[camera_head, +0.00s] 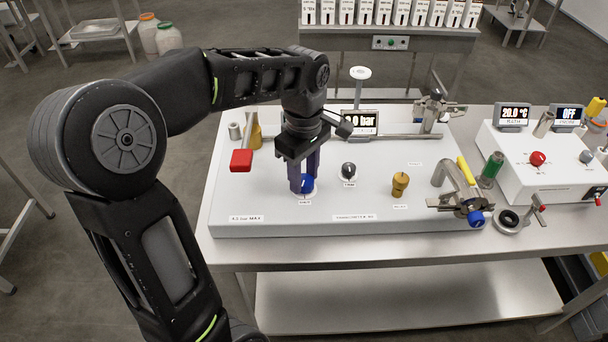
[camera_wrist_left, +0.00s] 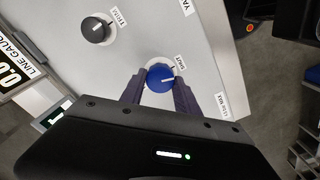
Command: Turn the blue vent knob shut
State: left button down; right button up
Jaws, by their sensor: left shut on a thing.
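The blue vent knob (camera_head: 307,183) sits on the front of the white panel (camera_head: 262,212). It also shows in the left wrist view (camera_wrist_left: 160,77), with a white pointer line on its face and a label beside it. My left gripper (camera_head: 304,186) reaches down from above, its two purple fingers shut on the knob from both sides. In the left wrist view the fingers (camera_wrist_left: 159,88) flank the knob. In the head view the fingers cover part of the knob. My right gripper is not in view.
A black knob (camera_head: 349,170) and a brass knob (camera_head: 400,183) stand to the right of the blue one. A red block-shaped handle (camera_head: 241,160) is to the left. A gauge display (camera_head: 360,121) and a metal pipe (camera_head: 400,135) stand behind. A clamp fitting (camera_head: 462,195) is at the right.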

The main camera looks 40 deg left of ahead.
aim_at(304, 179)
pick_arm(q)
jog(key=shift+n, duration=1.5)
jog(key=c, duration=0.9)
grip_release()
notch_tip(304, 179, up, 8)
jog(key=shift+f, duration=0.1)
